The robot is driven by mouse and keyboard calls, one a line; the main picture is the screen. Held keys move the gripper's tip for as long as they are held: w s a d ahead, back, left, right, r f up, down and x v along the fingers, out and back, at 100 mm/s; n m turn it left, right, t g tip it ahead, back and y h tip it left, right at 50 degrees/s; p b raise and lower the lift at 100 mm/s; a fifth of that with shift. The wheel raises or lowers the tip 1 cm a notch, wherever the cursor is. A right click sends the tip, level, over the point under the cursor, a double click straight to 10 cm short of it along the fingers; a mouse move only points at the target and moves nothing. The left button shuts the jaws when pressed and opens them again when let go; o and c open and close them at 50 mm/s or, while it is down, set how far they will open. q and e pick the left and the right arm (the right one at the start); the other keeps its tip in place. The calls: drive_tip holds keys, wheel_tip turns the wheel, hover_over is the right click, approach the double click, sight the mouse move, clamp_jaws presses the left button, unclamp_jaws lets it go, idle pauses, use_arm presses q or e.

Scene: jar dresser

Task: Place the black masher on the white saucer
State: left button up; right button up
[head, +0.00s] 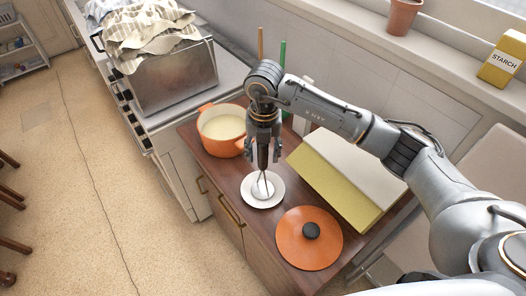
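The white saucer (276,199) lies on the wooden dresser top, between the orange pot and the orange lid. My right gripper (263,150) points down above the saucer. The dark handle of the masher (263,160) is between its fingers, and the fingers look closed on it. The masher is upright, with its lower end at the middle of the saucer. I cannot tell whether it touches the saucer. My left gripper is not in view.
An orange pot (224,143) with pale contents stands behind-left of the saucer. An orange lid (291,252) with a black knob lies in front. A yellow and cream box (340,178) lies to the right. A stove with a metal box (176,82) and cloth stands further back.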

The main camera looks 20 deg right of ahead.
drive_tip(key=shift+r, duration=0.1)
drive_tip(key=shift+r, duration=0.2)
wheel_tip(320, 180, up, 11)
drive_tip(key=b, duration=0.3)
drive_tip(key=shift+f, duration=0.2)
drive_tip(key=shift+r, duration=0.5)
drive_tip(key=shift+d, duration=0.1)
